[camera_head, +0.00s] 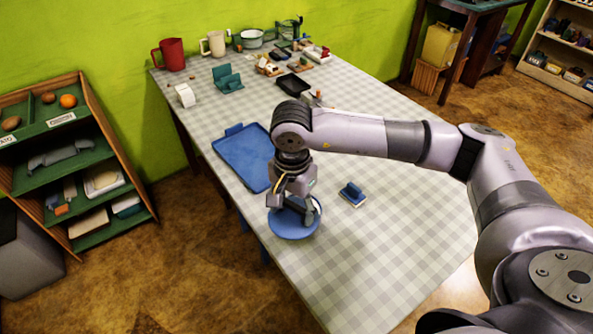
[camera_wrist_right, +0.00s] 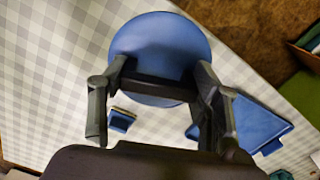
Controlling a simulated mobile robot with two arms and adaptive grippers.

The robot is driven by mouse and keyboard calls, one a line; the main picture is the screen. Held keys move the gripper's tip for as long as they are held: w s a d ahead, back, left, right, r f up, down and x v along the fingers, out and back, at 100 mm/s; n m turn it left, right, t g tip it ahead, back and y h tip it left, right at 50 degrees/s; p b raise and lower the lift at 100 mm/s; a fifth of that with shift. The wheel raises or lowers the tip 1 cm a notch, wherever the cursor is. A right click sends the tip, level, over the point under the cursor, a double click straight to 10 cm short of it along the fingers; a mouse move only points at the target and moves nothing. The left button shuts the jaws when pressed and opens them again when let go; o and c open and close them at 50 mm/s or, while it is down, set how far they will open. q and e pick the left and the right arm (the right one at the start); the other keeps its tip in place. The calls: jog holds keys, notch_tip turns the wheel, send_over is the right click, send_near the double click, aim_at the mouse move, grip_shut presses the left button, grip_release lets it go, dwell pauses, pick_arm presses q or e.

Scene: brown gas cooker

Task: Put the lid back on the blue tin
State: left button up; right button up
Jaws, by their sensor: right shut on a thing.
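A round blue lid (camera_head: 290,230) shows flat below my right gripper (camera_head: 298,208) in the head view, near the left edge of the table. My right gripper is shut on it, pointing down from above. In the right wrist view the lid (camera_wrist_right: 160,45) fills the top middle, beyond the fingers of the gripper (camera_wrist_right: 160,85); the exact grip point is hidden. I cannot make out the blue tin as a separate thing; whether it stands under the lid is hidden. My left gripper is not in view.
A blue tray (camera_head: 243,155) lies behind the lid on the checked table (camera_head: 400,240). A small blue-and-white block (camera_head: 352,194) lies to the right. A black tray (camera_head: 292,84), a red jug (camera_head: 172,53) and other items stand farther back. The front of the table is clear.

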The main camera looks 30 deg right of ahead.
pick_arm(q)
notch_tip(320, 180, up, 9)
jog(key=p, duration=0.7)
pick_arm(e)
jog(key=shift+w+d+f+m+b, duration=0.2)
jog(key=shift+w+d+f+m, duration=0.65)
jog(key=shift+m, duration=1.95)
jog(key=shift+w+d+f+m+b, duration=0.3)
jog(key=shift+w+d+m, duration=0.9)
jog(key=shift+m, duration=1.6)
jog(key=shift+w+d+f+m+b, duration=0.1)
jog(key=shift+w+d+f+m, duration=0.95)
jog(key=shift+m, duration=1.75)
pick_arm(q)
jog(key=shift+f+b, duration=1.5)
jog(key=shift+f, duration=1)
pick_arm(e)
jog(key=shift+w+a+f, duration=0.15)
jog(key=shift+a+f, duration=0.05)
jog(key=shift+f, duration=0.7)
jog(key=shift+w+a+f, duration=0.15)
jog(key=shift+f, duration=0.75)
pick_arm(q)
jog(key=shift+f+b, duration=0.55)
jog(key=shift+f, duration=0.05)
pick_arm(e)
jog(key=shift+f, duration=0.15)
jog(key=o, duration=1)
jog(key=shift+o, duration=0.3)
